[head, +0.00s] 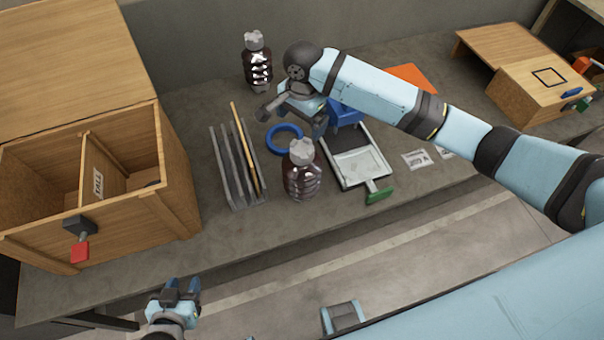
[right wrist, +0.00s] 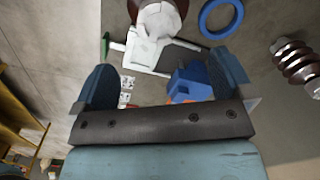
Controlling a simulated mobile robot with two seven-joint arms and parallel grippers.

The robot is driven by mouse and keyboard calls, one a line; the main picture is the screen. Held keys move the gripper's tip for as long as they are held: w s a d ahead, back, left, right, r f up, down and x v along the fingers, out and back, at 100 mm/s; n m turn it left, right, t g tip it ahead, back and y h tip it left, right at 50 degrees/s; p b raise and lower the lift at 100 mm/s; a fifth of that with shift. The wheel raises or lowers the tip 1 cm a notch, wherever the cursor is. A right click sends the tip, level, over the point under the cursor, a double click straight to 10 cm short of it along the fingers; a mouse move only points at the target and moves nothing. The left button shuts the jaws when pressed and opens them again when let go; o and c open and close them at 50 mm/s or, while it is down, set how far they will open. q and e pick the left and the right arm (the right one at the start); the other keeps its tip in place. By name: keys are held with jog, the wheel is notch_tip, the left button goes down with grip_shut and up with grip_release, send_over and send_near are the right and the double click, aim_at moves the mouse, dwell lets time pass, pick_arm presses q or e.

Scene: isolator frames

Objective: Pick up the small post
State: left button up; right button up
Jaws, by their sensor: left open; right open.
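Two brown ribbed posts with grey caps stand on the bench. One post (head: 258,68) is at the back and shows at the right edge of the right wrist view (right wrist: 298,64). The other post (head: 302,180) is nearer, and its pale cap shows at the top of the right wrist view (right wrist: 160,22). I cannot tell which is the small one. My right gripper (head: 293,115) is open and empty above the bench, between the two posts in the head view; its fingers also show in the right wrist view (right wrist: 165,78). My left gripper (head: 181,287) is open and empty in front of the bench.
A slotted grey rack (head: 236,185), a blue ring (head: 284,139), a blue block (head: 345,113) and a pale tray (head: 357,165) with a green handle lie near the posts. A wooden box (head: 180,180) marked TALL stands left; another wooden box (head: 530,92) stands right.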

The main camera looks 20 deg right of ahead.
aim_at(302, 145)
jog(key=f, duration=1.3)
jog(key=shift+w+d+p, duration=0.1)
jog(key=shift+d+p, duration=0.1)
jog(key=shift+p, duration=0.15)
jog(key=c, duration=1.8)
jog(key=shift+w+r, duration=0.15)
jog(key=shift+w, duration=0.05)
grip_shut()
jog(key=shift+r, duration=0.1)
